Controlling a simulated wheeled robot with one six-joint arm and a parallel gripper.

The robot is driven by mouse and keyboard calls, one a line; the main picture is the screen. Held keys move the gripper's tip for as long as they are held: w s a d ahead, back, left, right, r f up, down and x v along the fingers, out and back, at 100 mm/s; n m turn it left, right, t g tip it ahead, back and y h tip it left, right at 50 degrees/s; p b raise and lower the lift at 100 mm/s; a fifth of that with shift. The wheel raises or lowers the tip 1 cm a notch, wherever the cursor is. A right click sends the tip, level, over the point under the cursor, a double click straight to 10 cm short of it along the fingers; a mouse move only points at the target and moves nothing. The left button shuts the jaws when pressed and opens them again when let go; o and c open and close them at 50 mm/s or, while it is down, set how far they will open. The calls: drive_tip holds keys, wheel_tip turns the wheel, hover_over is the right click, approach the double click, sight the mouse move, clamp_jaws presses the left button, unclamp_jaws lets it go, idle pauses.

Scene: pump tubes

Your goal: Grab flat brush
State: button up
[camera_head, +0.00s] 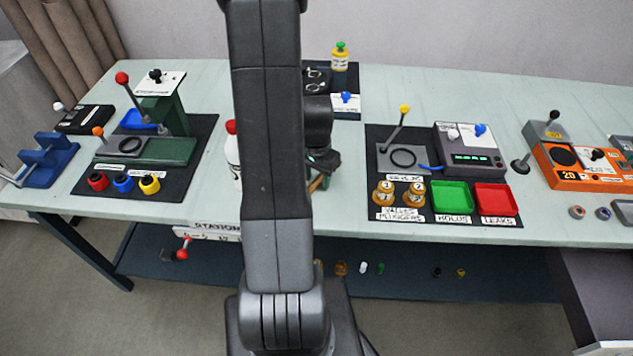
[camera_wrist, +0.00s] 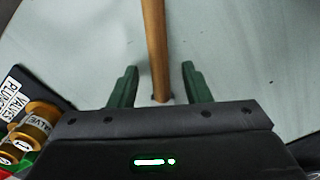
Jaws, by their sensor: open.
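A wooden handle (camera_wrist: 154,40), likely that of the flat brush, runs from the top of the wrist view down between my fingers. No bristles show, so I cannot confirm which tool it is. My gripper (camera_wrist: 159,72) is open, with one green finger on each side of the handle and a visible gap on both sides. In the head view my gripper (camera_head: 325,160) is low over the table, partly hidden by my arm. A small bit of the wooden handle (camera_head: 316,184) shows just below it.
A white bottle with a red cap (camera_head: 232,150) stands left of my arm, partly hidden. A black mat with brass valve plungers (camera_head: 384,193), a green tray (camera_head: 452,197) and a red tray (camera_head: 494,198) lies to the right. The pale tabletop (camera_head: 345,215) is bare between.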

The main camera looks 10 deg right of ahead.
clamp_jaws()
drive_tip(key=shift+r, duration=0.15)
